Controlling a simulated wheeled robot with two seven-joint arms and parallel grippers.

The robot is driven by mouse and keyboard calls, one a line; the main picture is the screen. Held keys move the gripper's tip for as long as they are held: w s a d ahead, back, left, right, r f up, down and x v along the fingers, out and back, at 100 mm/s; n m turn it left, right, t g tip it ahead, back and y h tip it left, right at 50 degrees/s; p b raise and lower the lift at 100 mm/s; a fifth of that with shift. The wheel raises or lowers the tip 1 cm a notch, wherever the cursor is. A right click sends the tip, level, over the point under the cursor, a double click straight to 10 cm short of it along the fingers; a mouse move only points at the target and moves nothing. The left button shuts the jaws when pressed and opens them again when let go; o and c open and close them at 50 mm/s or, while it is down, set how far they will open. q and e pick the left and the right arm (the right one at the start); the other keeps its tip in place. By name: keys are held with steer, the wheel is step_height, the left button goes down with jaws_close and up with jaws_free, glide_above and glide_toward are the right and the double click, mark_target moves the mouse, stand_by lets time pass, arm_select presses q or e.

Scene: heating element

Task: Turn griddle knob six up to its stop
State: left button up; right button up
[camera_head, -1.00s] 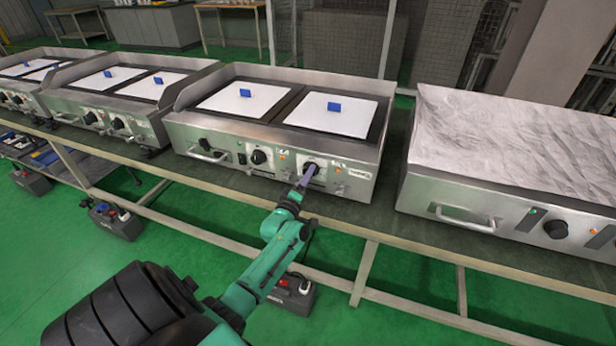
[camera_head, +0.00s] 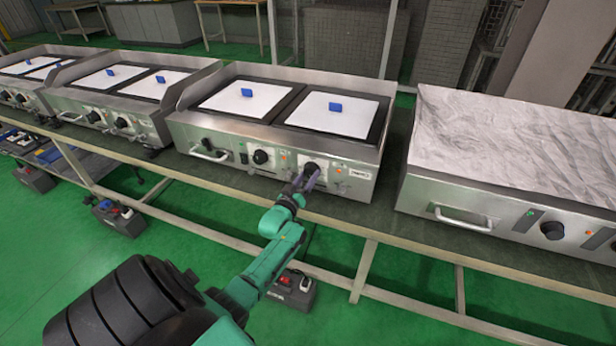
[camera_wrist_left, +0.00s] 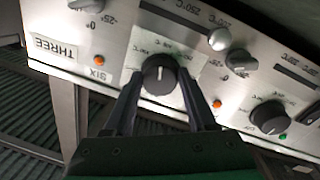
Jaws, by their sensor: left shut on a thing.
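Griddle knob six (camera_wrist_left: 159,74) is a round black knob with a white mark, on the steel front panel of the middle griddle (camera_head: 225,145). The word SIX (camera_wrist_left: 100,75) is printed near it and appears upside down in the left wrist view. My left gripper (camera_head: 307,178) reaches the panel from the front. In the left wrist view, its two dark fingers (camera_wrist_left: 160,78) are shut on the knob, one on each side. The white mark points toward the top of that view. In the head view the gripper partly covers the knob. My right gripper is not in view.
A second large black knob (camera_wrist_left: 269,117) and small grey knobs (camera_wrist_left: 240,60) share the panel, with orange lamps (camera_wrist_left: 217,104). A handle (camera_head: 209,154) sticks out at the panel's left. A marble-topped unit (camera_head: 500,130) stands to the right, across a gap.

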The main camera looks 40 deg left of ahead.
arm_select(q)
steer(key=shift+m, duration=0.3)
steer(key=o, duration=1.4)
steer(key=p+v, duration=0.2)
steer(key=v, duration=1.2)
steer(key=shift+s, duration=0.35)
steer(key=shift+f, duration=0.1)
